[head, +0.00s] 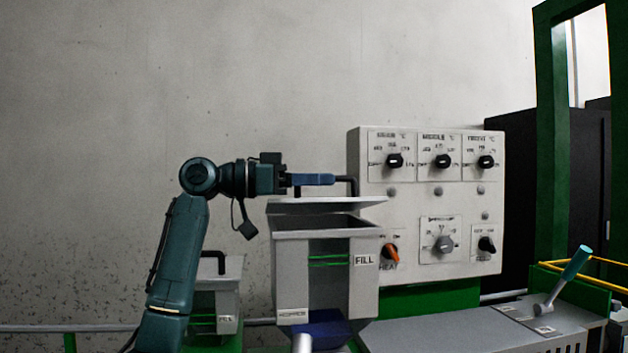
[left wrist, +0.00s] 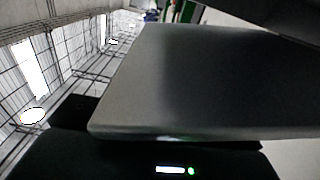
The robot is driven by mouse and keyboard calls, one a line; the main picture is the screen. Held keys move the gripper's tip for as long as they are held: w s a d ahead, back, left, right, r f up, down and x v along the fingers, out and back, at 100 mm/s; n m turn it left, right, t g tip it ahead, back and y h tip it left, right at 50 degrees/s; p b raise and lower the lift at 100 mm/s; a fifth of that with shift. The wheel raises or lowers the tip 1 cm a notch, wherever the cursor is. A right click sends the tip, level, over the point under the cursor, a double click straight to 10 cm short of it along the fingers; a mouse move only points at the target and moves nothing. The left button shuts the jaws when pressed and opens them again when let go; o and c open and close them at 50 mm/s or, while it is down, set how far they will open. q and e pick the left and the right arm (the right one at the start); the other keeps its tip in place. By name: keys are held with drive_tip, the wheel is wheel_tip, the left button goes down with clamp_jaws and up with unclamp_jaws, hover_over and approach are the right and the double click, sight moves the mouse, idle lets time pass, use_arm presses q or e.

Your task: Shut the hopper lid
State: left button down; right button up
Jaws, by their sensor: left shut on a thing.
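The grey hopper (head: 288,270), marked FILL, stands in the middle of the head view. Its lid (head: 325,207) is partly raised, and the dark opening shows beneath it. A black handle (head: 354,186) stands on the lid at its right. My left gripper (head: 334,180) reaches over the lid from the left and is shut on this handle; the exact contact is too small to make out. In the left wrist view a flat grey plate (left wrist: 190,80), apparently the lid, fills the middle. My right gripper is not in view.
A control panel (head: 415,205) with several knobs stands right behind the hopper. A smaller grey hopper (head: 228,290) with a black handle is at the left, partly behind my arm. A lever with a teal grip (head: 577,262) is at the far right.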

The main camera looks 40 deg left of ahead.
sight(318, 204)
use_arm(q)
drive_tip(key=shift+s+d+f+m+b, duration=0.15)
drive_tip(key=shift+f+m+b, duration=0.2)
drive_tip(key=shift+f, duration=0.25)
drive_tip(key=shift+s+d+f+m+b, duration=0.15)
drive_tip(key=shift+f+m+b, duration=0.2)
drive_tip(key=shift+f, duration=0.2)
drive_tip(key=shift+s+d+f+b, duration=0.1)
drive_tip(key=shift+d+f+b, duration=0.1)
drive_tip(key=shift+f+b, duration=0.45)
drive_tip(key=shift+f, duration=0.2)
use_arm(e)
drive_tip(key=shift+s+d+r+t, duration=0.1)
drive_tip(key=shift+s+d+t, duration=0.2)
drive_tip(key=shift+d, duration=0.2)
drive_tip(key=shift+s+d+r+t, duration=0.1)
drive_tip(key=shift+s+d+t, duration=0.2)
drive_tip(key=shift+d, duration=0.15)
use_arm(q)
drive_tip(key=shift+d+f, duration=0.15)
drive_tip(key=c, duration=1.5)
unclamp_jaws()
drive_tip(key=b+v, duration=0.1)
drive_tip(key=v, duration=1.2)
drive_tip(key=shift+b, duration=0.35)
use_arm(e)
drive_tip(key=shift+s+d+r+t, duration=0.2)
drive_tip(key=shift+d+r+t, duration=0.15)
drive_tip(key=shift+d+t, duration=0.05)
